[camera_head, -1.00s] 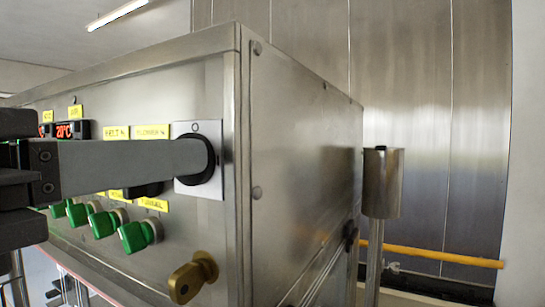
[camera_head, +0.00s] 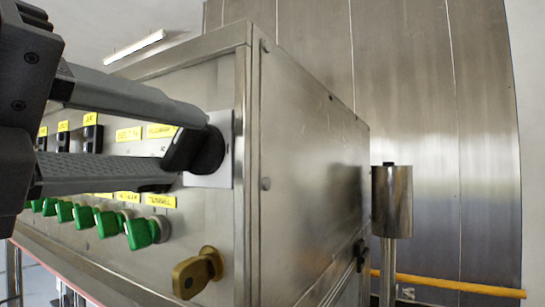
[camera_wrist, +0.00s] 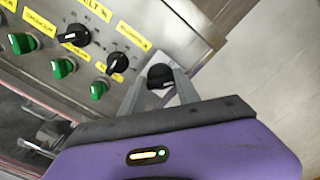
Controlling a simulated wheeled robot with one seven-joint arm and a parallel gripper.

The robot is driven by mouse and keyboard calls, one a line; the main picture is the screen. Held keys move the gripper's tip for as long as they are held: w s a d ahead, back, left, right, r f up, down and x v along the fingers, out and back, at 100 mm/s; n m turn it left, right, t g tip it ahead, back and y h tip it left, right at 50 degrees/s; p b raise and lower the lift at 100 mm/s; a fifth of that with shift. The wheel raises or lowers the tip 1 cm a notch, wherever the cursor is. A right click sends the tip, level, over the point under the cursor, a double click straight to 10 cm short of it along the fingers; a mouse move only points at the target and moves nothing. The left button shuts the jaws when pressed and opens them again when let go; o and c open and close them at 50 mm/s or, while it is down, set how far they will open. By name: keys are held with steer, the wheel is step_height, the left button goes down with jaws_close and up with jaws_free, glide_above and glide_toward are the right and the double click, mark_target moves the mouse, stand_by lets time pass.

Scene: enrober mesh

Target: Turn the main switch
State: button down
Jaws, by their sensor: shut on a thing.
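The main switch (camera_head: 208,150) is a black rotary knob on a pale square plate (camera_head: 223,172) at the right end of the steel control panel. My gripper (camera_head: 186,148) reaches in from the left, with one finger above and one below the knob's handle. The fingers are closed on the handle, which looks tilted. In the wrist view the knob (camera_wrist: 160,76) sits between the two fingertips (camera_wrist: 160,88). The switch's position mark cannot be read.
Several green knobs (camera_head: 141,233) line the panel's lower part, with yellow labels (camera_head: 160,131) above. A brass key-shaped knob (camera_head: 197,273) sticks out below the switch. A steel cylinder on a post (camera_head: 391,200) stands right of the cabinet.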

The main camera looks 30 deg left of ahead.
steer(key=n+b, duration=0.1)
steer(key=n, duration=0.3)
steer(key=shift+a+f+n, duration=0.1)
steer(key=shift+f+n, duration=0.05)
steer(key=shift+n, duration=0.15)
steer(key=shift+n+b, duration=0.7)
steer(key=shift+n, duration=0.8)
steer(key=c, duration=0.9)
jaws_free()
steer(key=shift+s+a+b, duration=0.15)
steer(key=shift+s+b, duration=0.45)
steer(key=shift+s, duration=1.4)
steer(key=shift+s+a+b, duration=0.15)
steer(key=shift+s+b, duration=0.4)
steer(key=shift+s, duration=1.4)
